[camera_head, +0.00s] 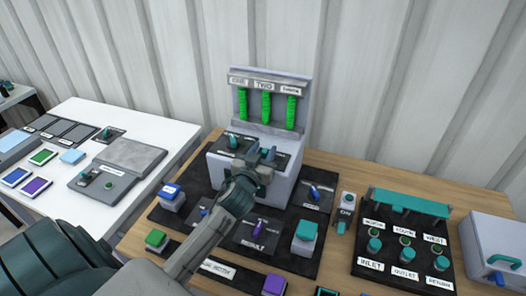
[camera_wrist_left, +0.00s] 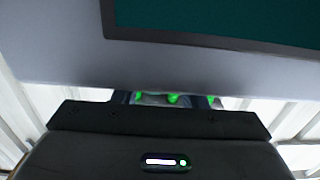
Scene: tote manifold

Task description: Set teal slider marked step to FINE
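A grey console (camera_head: 292,190) with three green bar columns (camera_head: 266,105) stands at the back middle of the wooden table. On its dark sloping panel, a small teal control (camera_head: 235,142) shows left of my left gripper. I cannot read its label or tell whether it is the step slider. In the left wrist view, the gripper (camera_wrist_left: 165,99) faces blurred green bars. FINE cannot be read. My right gripper is not in view.
A teal rack (camera_head: 410,203) with several knobs stands to the right, beside a grey box (camera_head: 490,240).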

